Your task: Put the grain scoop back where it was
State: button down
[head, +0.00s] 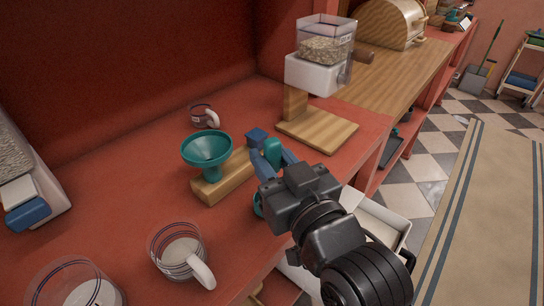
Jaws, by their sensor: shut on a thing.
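My gripper (273,161) has blue fingers and is shut on a teal piece (273,151), which appears to be part of the grain scoop. The fingers hide much of it, so its full shape cannot be told. Another teal part (258,206) shows beside my wrist; I cannot tell if it belongs to the same thing. My gripper is over the right end of a wooden block (212,192) on the red counter. A teal funnel-like cup (207,150) stands at the block's left part. A small blue cube (256,136) shows just behind the fingers.
A grain mill (318,72) on a wooden base (325,130) stands behind. Glass mugs (182,250) (203,116) (76,288) stand around on the red counter (120,175). A blue-fronted bin (28,213) is at far left. A white open bin (378,222) is below right.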

jog(key=shift+f, duration=0.15)
jog(key=c, duration=0.8)
grip_release()
jog(key=shift+c, duration=0.2)
jog(key=b+v, duration=0.2)
jog(key=v, duration=1)
